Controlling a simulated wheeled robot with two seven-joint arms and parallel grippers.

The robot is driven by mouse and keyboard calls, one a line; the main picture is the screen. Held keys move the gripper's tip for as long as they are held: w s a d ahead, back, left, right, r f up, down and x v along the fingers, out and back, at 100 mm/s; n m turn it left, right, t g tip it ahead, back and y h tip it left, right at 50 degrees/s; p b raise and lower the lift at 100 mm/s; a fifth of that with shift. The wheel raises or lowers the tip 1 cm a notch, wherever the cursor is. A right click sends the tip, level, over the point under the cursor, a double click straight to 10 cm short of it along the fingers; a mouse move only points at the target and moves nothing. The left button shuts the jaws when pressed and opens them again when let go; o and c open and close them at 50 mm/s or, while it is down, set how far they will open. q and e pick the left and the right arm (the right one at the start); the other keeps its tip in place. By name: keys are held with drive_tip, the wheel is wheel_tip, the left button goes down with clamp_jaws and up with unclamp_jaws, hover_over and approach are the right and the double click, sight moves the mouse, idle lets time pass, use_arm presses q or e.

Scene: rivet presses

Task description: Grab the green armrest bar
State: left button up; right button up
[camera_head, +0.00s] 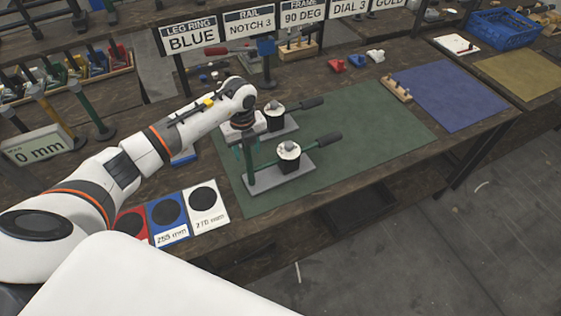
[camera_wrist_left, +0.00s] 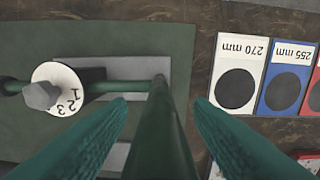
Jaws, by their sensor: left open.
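A green upright bar (camera_wrist_left: 163,130) rises from the grey base of a press and runs between my left fingers in the left wrist view. It is the only bar between them; I cannot tell for certain that it is the armrest bar. My left gripper (camera_head: 245,148) is over the green mat, at the left end of the near press (camera_head: 288,160). In the left wrist view its two green ribbed fingers (camera_wrist_left: 158,125) are apart, one on each side of the bar, with no clear contact. My right gripper is not in view.
A second press (camera_head: 274,115) stands just behind. Red, blue and white size cards (camera_head: 205,203) lie at the mat's left. Another green post (camera_head: 92,112) stands at the left rack. The green mat (camera_head: 385,125) is clear to the right.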

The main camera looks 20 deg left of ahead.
use_arm(q)
clamp_jaws()
drive_tip(key=shift+w+r, duration=0.1)
